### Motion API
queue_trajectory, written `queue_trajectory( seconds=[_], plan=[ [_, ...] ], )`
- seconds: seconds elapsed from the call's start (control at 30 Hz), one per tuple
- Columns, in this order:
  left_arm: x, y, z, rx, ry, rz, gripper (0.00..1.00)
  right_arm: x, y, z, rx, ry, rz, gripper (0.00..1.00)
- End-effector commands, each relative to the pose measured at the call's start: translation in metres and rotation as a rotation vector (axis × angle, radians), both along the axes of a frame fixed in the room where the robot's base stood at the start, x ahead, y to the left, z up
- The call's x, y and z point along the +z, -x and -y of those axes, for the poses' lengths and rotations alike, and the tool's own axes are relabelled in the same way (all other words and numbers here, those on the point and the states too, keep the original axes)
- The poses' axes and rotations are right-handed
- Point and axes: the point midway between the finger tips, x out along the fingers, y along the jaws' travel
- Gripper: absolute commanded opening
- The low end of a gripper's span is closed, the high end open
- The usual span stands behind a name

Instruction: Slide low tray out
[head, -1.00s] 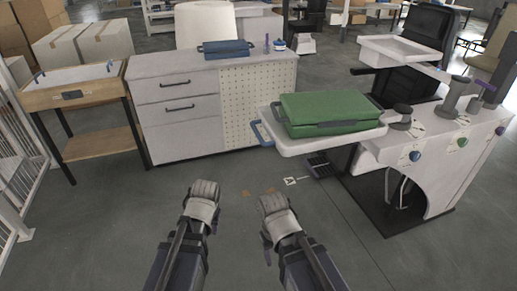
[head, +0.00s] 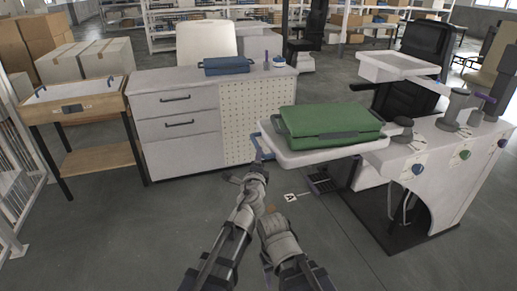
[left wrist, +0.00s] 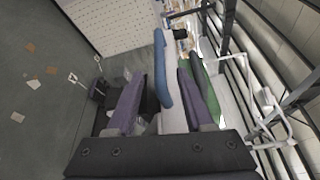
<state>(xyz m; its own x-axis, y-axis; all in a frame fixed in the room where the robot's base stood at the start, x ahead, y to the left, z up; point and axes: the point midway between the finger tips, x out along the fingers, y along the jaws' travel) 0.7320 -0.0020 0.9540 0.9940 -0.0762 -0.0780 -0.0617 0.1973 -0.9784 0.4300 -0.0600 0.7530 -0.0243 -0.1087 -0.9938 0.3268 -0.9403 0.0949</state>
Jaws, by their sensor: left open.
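The low tray (head: 297,158) is a white tray with a blue handle (head: 263,147) at its left end. A green case (head: 328,127) lies on it. My left gripper (head: 251,172) is open just beside the handle in the head view. In the left wrist view, the blue handle (left wrist: 162,75) shows between my purple fingers (left wrist: 163,98), with the tray and green case (left wrist: 203,78) behind; contact cannot be made out. My right gripper (head: 277,228) is low in the head view, apart from the tray; its fingers are not clear.
A second white tray (head: 403,67) sits higher at the right. The white column unit (head: 435,165) has knobs on top. A white cabinet (head: 180,130) with a blue case (head: 227,66) stands behind, and a wooden stand (head: 80,100) is at left. The floor is clear at front left.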

Motion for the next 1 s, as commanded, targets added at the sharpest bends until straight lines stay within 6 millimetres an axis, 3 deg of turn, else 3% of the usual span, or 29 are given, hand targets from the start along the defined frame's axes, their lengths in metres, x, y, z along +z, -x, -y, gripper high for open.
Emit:
queue_trajectory(
  seconds=[0.17,0.6,0.93,1.0],
  plan=[
    [-0.001,-0.012,0.000,0.002,0.002,-0.001,0.52,-0.001,0.000,0.000,0.000,0.000,0.000,0.60],
    [-0.006,-0.073,0.005,0.004,0.004,-0.002,0.52,-0.006,0.000,0.000,0.000,0.000,0.000,0.60],
    [-0.006,-0.077,0.004,0.004,0.004,-0.002,0.52,-0.006,0.000,0.000,0.000,0.000,0.000,0.60],
    [-0.006,-0.077,0.004,0.004,0.004,-0.002,0.44,-0.006,0.000,0.000,0.000,0.000,0.000,0.60]
  ],
)
